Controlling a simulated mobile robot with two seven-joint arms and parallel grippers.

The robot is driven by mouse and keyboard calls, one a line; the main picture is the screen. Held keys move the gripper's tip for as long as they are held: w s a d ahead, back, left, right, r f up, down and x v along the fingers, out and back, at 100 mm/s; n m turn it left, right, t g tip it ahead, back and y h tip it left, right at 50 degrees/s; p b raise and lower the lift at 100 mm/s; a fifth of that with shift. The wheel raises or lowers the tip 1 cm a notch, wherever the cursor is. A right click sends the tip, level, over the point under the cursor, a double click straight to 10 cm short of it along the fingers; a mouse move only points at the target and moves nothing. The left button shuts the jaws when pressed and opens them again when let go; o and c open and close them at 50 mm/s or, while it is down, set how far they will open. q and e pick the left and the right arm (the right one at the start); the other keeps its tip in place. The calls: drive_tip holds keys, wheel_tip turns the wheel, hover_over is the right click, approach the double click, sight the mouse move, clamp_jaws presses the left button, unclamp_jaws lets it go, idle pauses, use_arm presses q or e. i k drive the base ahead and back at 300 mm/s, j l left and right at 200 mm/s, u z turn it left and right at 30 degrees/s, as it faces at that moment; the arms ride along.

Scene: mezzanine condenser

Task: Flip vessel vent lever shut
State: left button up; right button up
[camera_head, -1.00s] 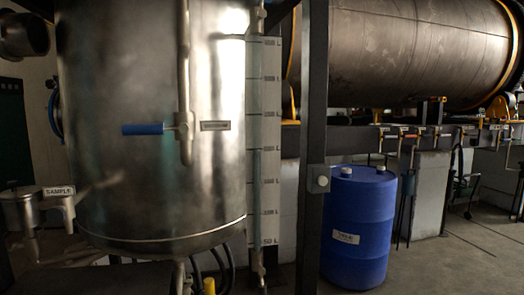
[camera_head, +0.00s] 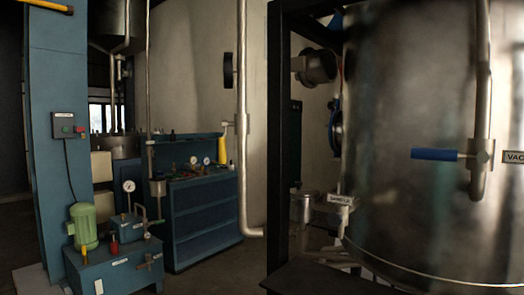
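A large steel vessel (camera_head: 405,100) fills the right side of the view. A vertical pipe (camera_head: 483,70) runs down its front to a valve with a blue lever handle (camera_head: 434,154), which lies horizontal and points left. A label beginning "VAC" (camera_head: 514,157) sits right of this valve, cut off by the frame edge. Another vertical pipe (camera_head: 243,60) left of the vessel carries a valve with an upright yellow handle (camera_head: 222,147). I cannot read a vent label on either lever. Neither of my grippers is in view.
A dark upright post (camera_head: 279,140) stands left of the vessel, near a sample pot (camera_head: 302,207). A blue workbench (camera_head: 205,215) and a blue pump unit with a green motor (camera_head: 84,227) stand at left. Some floor (camera_head: 215,278) between them and the post is clear.

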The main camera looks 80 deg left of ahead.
sight(222, 141)
drive_tip(key=u, duration=2.8)
drive_tip(key=k+j, duration=0.05)
